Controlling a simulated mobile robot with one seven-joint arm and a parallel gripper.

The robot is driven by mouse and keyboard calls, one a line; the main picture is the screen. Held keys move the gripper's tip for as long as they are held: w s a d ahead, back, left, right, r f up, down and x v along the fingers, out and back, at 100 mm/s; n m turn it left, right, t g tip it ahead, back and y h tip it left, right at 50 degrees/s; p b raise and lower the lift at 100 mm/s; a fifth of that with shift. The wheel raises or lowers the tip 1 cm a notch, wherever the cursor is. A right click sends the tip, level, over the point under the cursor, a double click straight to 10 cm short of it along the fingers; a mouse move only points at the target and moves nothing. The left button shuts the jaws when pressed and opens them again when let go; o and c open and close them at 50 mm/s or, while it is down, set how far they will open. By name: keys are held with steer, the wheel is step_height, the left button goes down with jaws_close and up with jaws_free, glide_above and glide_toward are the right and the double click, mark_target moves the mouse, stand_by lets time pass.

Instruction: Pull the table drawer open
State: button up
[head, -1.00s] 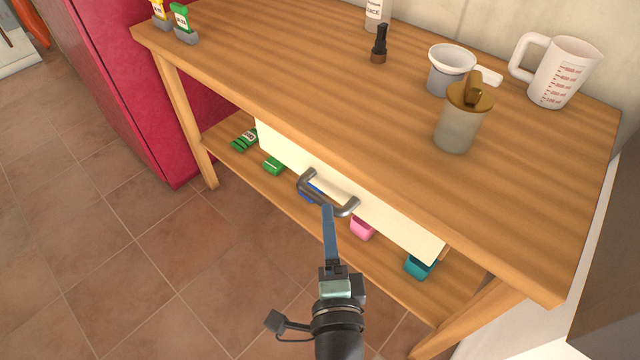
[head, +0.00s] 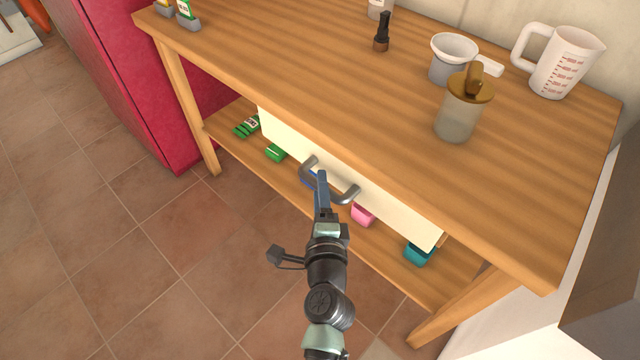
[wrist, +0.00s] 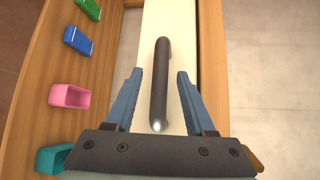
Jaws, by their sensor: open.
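The table drawer has a cream front (head: 400,212) under the wooden tabletop (head: 330,90). A dark grey bar handle (head: 347,195) stands out from it. The drawer front looks close to the table's front edge; I cannot tell if it is pulled out at all. My gripper (head: 322,178) is at the handle. In the wrist view my gripper (wrist: 158,80) is open, its blue fingers on either side of the handle bar (wrist: 160,95), with gaps visible between bar and fingers. In the head view the gripper partly hides the handle's middle.
On the tabletop stand a measuring jug (head: 567,65), a jar with a brown lid (head: 463,110), a funnel cup (head: 450,60) and a small dark bottle (head: 382,32). A lower shelf holds a pink item (head: 362,214) and a teal item (head: 418,252). Tiled floor (head: 150,260) in front is clear.

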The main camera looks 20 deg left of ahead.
steer(key=shift+w+a+f, duration=0.1)
steer(key=shift+w+a, duration=0.25)
steer(key=shift+w, duration=0.3)
jaws_close()
stand_by(1.1)
